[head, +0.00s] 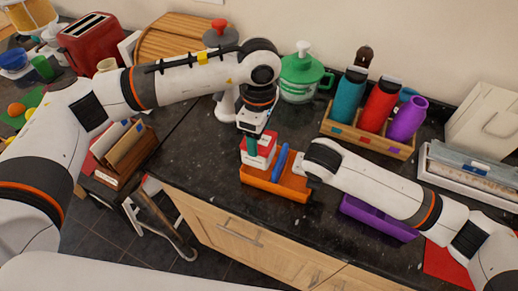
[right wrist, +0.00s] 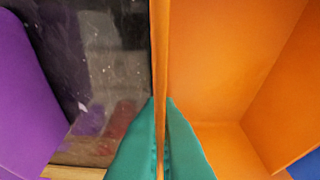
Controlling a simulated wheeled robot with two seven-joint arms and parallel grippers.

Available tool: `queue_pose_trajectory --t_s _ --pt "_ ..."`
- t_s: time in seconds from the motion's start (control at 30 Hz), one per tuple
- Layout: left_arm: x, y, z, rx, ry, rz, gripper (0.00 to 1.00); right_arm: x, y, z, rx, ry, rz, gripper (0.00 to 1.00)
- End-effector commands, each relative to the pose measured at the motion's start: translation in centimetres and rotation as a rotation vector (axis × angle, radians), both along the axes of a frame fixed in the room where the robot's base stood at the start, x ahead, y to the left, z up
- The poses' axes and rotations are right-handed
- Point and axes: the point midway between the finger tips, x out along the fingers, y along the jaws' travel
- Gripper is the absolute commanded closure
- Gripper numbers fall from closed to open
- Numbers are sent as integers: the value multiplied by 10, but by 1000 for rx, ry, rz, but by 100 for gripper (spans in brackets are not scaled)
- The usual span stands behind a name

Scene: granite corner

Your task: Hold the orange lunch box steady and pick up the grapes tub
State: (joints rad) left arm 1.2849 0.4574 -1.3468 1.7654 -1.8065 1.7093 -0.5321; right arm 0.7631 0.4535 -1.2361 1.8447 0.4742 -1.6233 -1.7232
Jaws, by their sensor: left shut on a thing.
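The orange lunch box (head: 285,190) stands on the dark counter, and a red-and-white tub (head: 262,158), which I take for the grapes tub, is at its left end. My left gripper (head: 251,147) points down with its green fingers shut on this tub. I cannot tell whether the tub still touches the box floor. My right gripper (right wrist: 162,135) has its green fingers close on both sides of the orange lunch box's wall (right wrist: 160,60), shut on it. In the head view, my right arm hides the box's right end. A blue item (head: 280,162) stands in the box.
A purple box (head: 380,218) lies right of the lunch box, partly behind my right arm. A wooden rack (head: 365,138) with teal, red and purple bottles stands behind. A green lidded jar (head: 303,78) is at the back. Bare counter lies left of the lunch box.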

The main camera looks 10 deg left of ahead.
Motion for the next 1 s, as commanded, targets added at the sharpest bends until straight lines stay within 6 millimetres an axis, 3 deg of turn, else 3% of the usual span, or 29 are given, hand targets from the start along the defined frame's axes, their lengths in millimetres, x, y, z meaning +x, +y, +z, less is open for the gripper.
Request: queue_pose_trajectory --t_s 0.03,0.2,0.4,0.8,1.0 --pt "1 0 16 -1 -6 0 77 0 0 0 1 -1 0 100" --pt "1 0 58 -1 -4 -1 77 0 0 0 1 -1 0 100" --pt "0 0 89 0 -1 1 77 0 0 0 1 -1 0 100" --pt "0 0 99 0 1 0 77 0 0 0 0 -1 0 100" --pt "0 0 99 0 1 0 77 0 0 0 0 -1 0 72"
